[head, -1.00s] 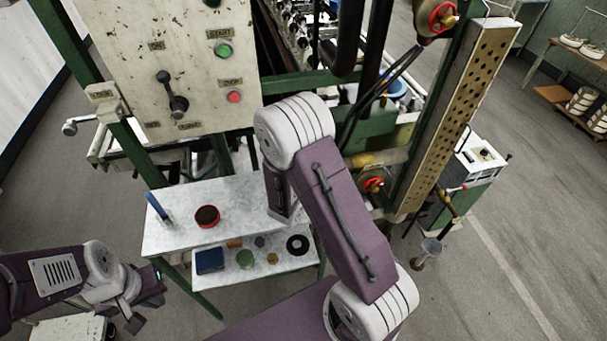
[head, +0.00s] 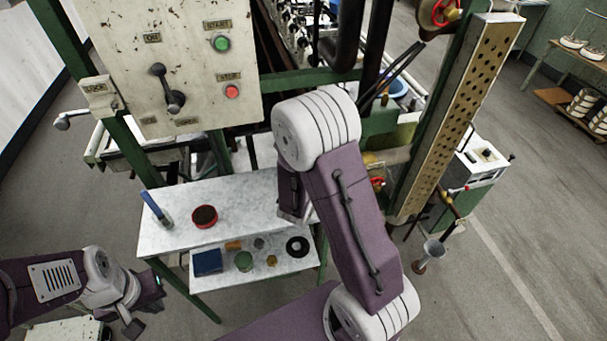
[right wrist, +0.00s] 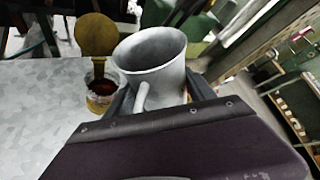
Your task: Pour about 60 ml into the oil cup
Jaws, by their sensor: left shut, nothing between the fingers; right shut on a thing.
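In the right wrist view a grey metal jug (right wrist: 150,48) with a handle is held between the fingers of my right gripper (right wrist: 158,98). Its rim faces the camera; no liquid shows inside. Just left of it stands the oil cup (right wrist: 101,88), a small glass vessel with a brass lid (right wrist: 95,36) raised, and dark red liquid in it. The jug's rim is close to the cup; I cannot tell if they touch. In the head view my right arm hides the jug, the cup and the right gripper. My left gripper (head: 147,306) is shut and empty at lower left.
A machine panel (head: 190,60) rises behind.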

